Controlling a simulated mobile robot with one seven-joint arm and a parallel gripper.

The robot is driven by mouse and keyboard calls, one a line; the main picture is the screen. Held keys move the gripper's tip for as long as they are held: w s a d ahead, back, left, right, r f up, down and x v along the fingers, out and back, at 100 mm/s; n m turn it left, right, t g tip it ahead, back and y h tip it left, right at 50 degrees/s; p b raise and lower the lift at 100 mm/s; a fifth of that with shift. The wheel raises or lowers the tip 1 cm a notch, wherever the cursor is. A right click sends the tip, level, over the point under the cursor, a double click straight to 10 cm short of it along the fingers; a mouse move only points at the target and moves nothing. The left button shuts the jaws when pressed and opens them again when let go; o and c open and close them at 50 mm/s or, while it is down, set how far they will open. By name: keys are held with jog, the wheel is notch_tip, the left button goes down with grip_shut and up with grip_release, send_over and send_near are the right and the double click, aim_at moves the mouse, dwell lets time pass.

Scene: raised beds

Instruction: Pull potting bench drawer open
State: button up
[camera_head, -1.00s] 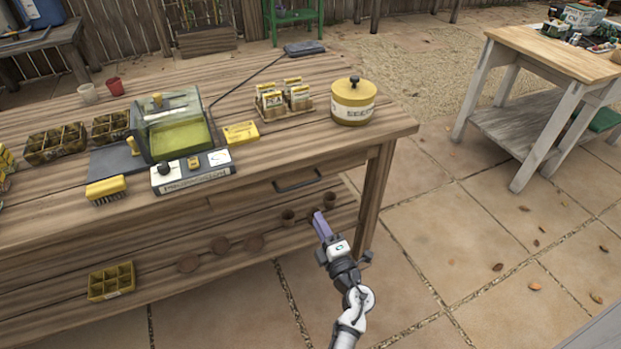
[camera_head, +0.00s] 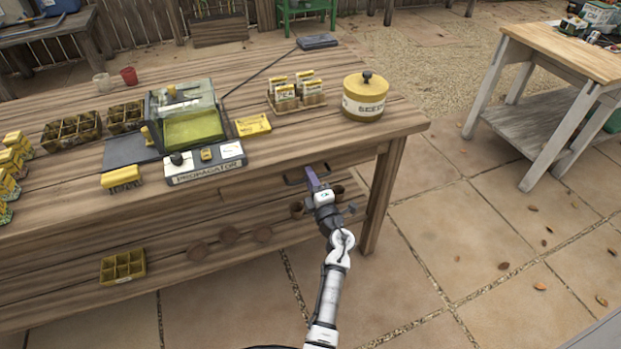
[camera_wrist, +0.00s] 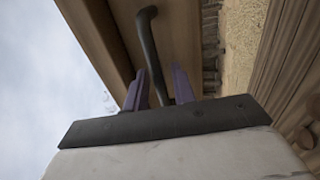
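The potting bench (camera_head: 250,240) is wooden, and its drawer (camera_head: 262,190) sits under the top's front edge. The drawer front looks flush with the bench, so it appears shut. Its dark bar handle (camera_head: 292,182) is partly hidden behind my gripper (camera_head: 312,178) in the head view. In the wrist view the handle (camera_wrist: 147,35) runs down between the two purple fingers of my gripper (camera_wrist: 159,88). The fingers stand apart on either side of the bar. I cannot tell whether either finger touches it.
On the bench top stand a propagator box (camera_head: 190,125), seed packets in a rack (camera_head: 296,92) and a yellow-lidded seed tin (camera_head: 365,97). Small pots and a yellow tray (camera_head: 122,267) are on the lower shelf.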

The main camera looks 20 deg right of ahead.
grip_shut()
dwell(0.4)
